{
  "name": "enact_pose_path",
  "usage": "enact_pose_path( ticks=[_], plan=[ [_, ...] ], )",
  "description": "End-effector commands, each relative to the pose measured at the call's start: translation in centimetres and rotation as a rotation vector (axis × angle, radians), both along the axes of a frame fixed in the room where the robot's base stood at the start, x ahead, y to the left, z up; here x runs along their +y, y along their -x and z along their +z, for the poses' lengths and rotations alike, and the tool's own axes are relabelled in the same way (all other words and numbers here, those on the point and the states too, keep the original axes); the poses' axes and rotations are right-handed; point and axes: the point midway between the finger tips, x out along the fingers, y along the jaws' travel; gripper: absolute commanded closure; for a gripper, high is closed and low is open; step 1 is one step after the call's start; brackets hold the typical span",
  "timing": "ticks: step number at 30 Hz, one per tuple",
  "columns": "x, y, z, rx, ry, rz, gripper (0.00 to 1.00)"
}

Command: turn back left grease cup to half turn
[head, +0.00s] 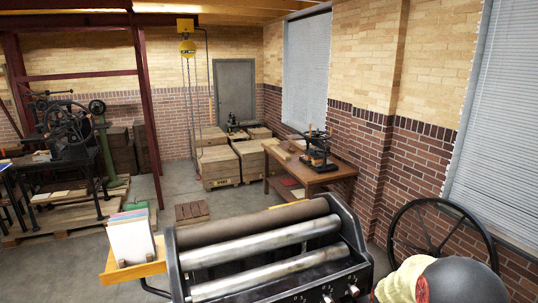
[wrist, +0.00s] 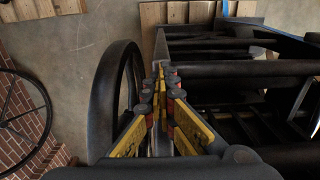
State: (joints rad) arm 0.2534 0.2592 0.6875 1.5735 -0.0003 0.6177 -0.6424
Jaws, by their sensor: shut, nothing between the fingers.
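The press (head: 270,250) fills the front of the head view, with a brown roller (head: 250,221) and two bright metal rollers in a black frame. Small round fittings with white marks (head: 327,298) sit along its near right edge, cut by the picture's bottom. I cannot tell whether these are grease cups, and I cannot single out the back left one. In the wrist view my gripper (wrist: 161,74) is shut and empty, its yellow fingers together. It hangs above a narrow gap between a thick black wheel rim (wrist: 98,100) and black frame bars (wrist: 235,69).
A black spoked wheel (head: 391,222) stands at the right by the brick wall. A shelf with paper stack (head: 131,238) stands left of the press. A wooden table (head: 318,177) with a small press and several crates (head: 218,165) stand farther back. Open floor lies at the left.

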Motion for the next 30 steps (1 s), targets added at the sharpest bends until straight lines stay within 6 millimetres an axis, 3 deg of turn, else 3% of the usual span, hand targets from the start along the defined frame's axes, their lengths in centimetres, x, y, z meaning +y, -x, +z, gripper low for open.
enact_pose_path(
  ticks=[1, 30],
  plan=[
    [0.16, 0.58, -0.93, 0.012, -0.004, 0.000, 1.00],
    [0.76, 0.93, -0.88, 0.015, -0.004, 0.000, 1.00]
  ],
)
